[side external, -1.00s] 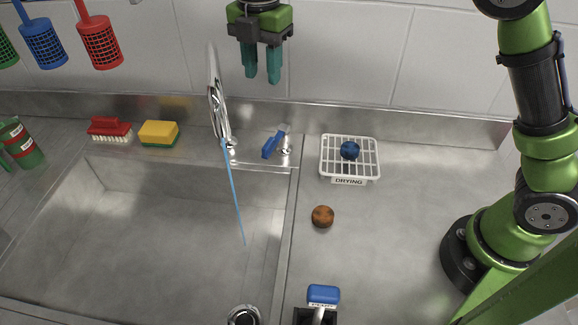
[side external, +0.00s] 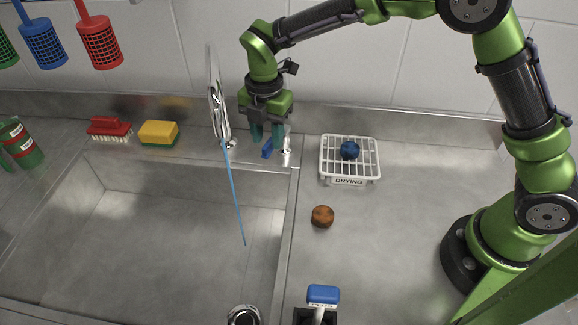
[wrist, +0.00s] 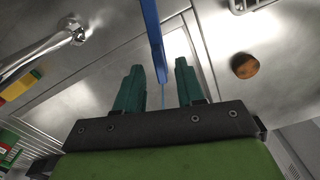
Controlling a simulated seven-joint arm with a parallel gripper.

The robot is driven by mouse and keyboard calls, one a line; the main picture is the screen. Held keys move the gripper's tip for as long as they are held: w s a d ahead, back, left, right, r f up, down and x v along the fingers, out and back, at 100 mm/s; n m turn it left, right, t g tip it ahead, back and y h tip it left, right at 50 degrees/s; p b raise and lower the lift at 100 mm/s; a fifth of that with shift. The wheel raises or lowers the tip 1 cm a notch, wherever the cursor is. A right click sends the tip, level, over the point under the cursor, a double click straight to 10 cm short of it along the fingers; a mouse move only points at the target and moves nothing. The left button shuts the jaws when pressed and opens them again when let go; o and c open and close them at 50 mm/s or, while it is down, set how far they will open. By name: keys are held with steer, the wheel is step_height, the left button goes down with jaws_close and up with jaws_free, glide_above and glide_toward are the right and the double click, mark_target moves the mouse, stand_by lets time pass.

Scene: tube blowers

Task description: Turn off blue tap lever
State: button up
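The blue tap lever (side external: 267,149) is at the back of the sink, right of the chrome tap (side external: 217,100). A thin blue stream of water (side external: 235,195) runs from the tap into the basin. My gripper (side external: 266,137) is just above the lever and points down, with its teal fingers covering part of it. In the wrist view my gripper (wrist: 160,80) is open, and the lever (wrist: 152,35) shows as a blue bar reaching toward the gap between the fingers. I cannot tell whether a finger touches it.
A white drying rack (side external: 348,160) holds a blue ball (side external: 349,150). A yellow-green sponge (side external: 158,133) and a red brush (side external: 109,128) sit left of the tap. The wall is close behind.

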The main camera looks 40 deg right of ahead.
steer(key=shift+f, duration=0.65)
jaws_close()
